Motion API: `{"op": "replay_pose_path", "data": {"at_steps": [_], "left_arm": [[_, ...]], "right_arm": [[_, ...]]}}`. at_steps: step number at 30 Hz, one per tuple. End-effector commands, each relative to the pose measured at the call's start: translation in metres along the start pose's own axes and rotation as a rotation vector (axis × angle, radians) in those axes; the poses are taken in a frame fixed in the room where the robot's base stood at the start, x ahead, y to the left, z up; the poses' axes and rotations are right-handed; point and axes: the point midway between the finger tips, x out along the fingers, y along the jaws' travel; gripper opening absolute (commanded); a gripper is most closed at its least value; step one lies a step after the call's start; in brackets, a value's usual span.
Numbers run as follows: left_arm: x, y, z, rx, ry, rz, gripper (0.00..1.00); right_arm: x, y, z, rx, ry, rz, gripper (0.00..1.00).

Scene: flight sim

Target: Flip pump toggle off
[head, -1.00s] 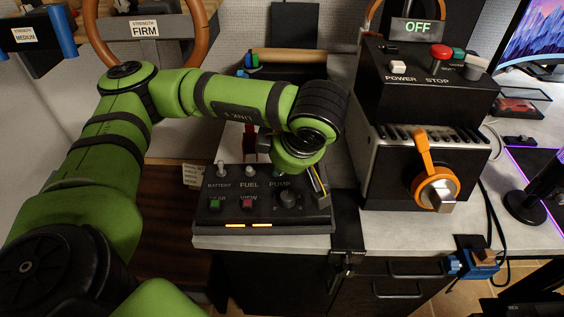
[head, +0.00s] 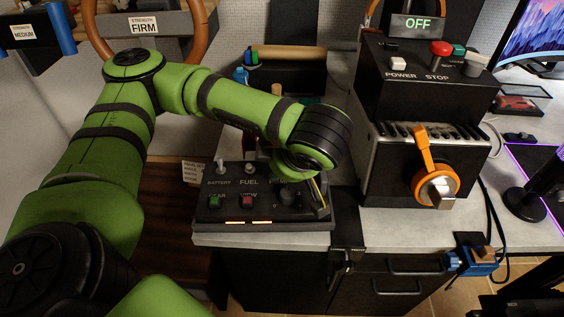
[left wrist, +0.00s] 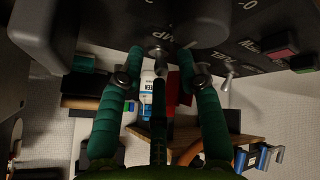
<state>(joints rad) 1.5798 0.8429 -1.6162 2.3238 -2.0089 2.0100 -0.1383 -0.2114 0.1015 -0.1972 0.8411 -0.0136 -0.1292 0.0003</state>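The black switch panel (head: 262,212) stands on the table with BATTERY, FUEL and PUMP labels. In the head view my left arm hides the pump toggle and most of my left gripper. In the left wrist view the panel shows inverted at the top. The metal pump toggle (left wrist: 159,50) sits between the two green fingers of my left gripper (left wrist: 158,62), beside the partly visible PUMP label. The fuel toggle (left wrist: 228,80) is to the right there. My right gripper is not in view.
The battery toggle (head: 220,166) and fuel toggle (head: 249,168) stand upright near the arm. A black machine (head: 420,80) with an OFF display and an orange lever (head: 424,150) stands to the right. A blue vise (head: 474,262) is at the table's front edge.

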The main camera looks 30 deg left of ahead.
Motion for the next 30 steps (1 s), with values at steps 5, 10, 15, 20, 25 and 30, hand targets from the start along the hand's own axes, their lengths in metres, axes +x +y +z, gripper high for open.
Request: {"op": "replay_pose_path", "data": {"at_steps": [5,10,15,20,25,30], "left_arm": [[0.000,0.000,0.000,0.000,0.000,-0.001,0.37],[-0.005,0.001,0.000,0.001,-0.002,0.001,0.37],[-0.025,0.002,0.000,0.000,-0.002,0.008,0.37],[-0.058,0.002,0.000,0.001,-0.001,0.010,0.37],[-0.092,0.001,0.000,0.001,0.000,0.007,0.37],[-0.113,0.001,0.000,-0.001,0.000,0.003,0.37]], "right_arm": [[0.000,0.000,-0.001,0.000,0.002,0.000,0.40],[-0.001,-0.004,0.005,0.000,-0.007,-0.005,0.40],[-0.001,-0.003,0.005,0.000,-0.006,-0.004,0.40],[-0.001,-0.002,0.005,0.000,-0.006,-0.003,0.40],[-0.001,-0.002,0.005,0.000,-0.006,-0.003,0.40],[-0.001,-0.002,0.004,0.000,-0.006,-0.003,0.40]]}}
